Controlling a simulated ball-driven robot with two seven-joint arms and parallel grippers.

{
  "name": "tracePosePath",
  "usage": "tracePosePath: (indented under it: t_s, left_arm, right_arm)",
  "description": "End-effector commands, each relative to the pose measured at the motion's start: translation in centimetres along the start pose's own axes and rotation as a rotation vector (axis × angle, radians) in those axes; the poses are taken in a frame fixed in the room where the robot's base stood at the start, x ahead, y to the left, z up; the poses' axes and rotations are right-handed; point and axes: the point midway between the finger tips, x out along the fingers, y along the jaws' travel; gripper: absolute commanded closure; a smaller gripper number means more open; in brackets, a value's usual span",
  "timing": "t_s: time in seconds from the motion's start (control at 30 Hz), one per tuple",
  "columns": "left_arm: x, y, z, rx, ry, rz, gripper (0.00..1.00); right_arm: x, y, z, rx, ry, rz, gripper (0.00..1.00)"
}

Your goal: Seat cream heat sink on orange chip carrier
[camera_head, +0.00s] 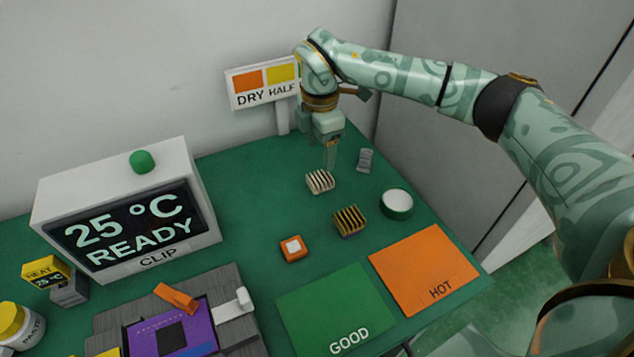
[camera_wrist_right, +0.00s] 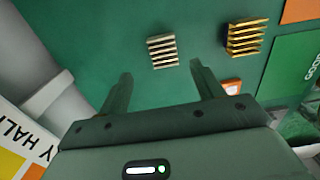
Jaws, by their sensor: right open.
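The cream heat sink (camera_head: 320,182) is a small finned block on the green table. In the right wrist view the cream heat sink (camera_wrist_right: 162,51) lies beyond the fingertips, roughly between their lines. My right gripper (camera_head: 331,160) points down just above and behind it, open and empty. Both fingers of the right gripper (camera_wrist_right: 160,75) show apart in the wrist view. The orange chip carrier (camera_head: 293,249) is a small square block with a pale top, nearer the front. Part of the orange carrier (camera_wrist_right: 232,85) shows behind the right finger. My left gripper is not in view.
A yellow-and-dark heat sink (camera_head: 349,221) stands close by. A white-topped round pot (camera_head: 397,204) and small grey piece (camera_head: 365,160) are at right. Green GOOD mat (camera_head: 330,305) and orange HOT mat (camera_head: 424,265) lie in front. A READY display box (camera_head: 125,215) and DRY HALF sign (camera_head: 262,85) stand behind.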

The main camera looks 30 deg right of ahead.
Motion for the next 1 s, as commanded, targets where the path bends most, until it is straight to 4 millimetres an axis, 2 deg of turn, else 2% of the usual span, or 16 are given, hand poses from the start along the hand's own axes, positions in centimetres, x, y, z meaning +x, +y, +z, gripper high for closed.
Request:
tracePosePath:
  t_s: [0.03,0.33,0.5,0.6,0.83,1.0]
  left_arm:
    - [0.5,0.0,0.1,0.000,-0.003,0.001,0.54]
    - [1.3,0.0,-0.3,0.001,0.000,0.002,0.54]
    - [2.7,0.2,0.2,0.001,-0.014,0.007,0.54]
    - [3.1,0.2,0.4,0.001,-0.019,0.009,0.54]
    - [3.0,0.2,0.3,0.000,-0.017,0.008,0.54]
    - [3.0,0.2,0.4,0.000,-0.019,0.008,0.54]
  right_arm:
    - [1.3,0.0,0.0,0.001,0.000,-0.004,0.34]
    - [3.4,-0.1,0.3,0.001,0.000,-0.001,0.34]
    - [6.4,-0.4,1.0,0.000,-0.001,-0.004,0.34]
    - [7.6,-0.4,1.0,0.000,0.000,-0.002,0.34]
    - [7.4,-0.4,1.0,0.000,0.000,0.003,0.34]
    - [7.4,-0.4,1.0,0.000,0.000,0.003,0.81]
